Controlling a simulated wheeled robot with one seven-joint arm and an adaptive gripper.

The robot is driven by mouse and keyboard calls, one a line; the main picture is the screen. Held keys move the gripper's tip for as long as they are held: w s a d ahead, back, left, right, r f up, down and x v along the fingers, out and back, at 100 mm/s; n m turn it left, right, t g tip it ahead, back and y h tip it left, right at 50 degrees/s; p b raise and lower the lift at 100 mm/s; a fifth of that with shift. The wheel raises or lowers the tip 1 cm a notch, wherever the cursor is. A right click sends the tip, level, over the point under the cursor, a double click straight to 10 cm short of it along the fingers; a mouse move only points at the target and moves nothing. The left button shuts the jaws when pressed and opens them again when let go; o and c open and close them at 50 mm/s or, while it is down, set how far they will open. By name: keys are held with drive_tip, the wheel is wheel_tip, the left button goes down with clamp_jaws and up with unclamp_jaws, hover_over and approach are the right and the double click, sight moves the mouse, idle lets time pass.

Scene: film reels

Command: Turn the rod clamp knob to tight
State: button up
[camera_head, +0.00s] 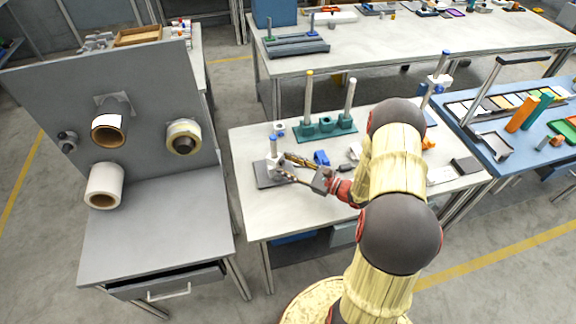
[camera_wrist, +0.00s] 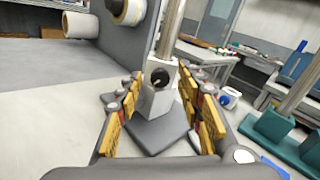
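The rod clamp is a pale block (camera_wrist: 158,97) on an upright grey rod (camera_wrist: 171,30), above a dark grey base plate (camera_wrist: 157,134). Its round dark knob (camera_wrist: 160,76) faces the wrist camera and bears a small light mark. Nothing is between the pads near the camera. In the head view, my gripper (camera_head: 287,168) largely hides the knob.
A grey panel bench with rolls (camera_head: 104,186) is at the left. The table front is clear.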

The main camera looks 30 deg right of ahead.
drive_tip(key=shift+c, duration=1.2)
clamp_jaws()
drive_tip(key=shift+m+p, duration=0.55)
drive_tip(key=shift+m, duration=0.25)
drive_tip(key=shift+o, duration=1)
unclamp_jaws()
drive_tip(key=shift+o, duration=0.3)
drive_tip(key=v, duration=1.2)
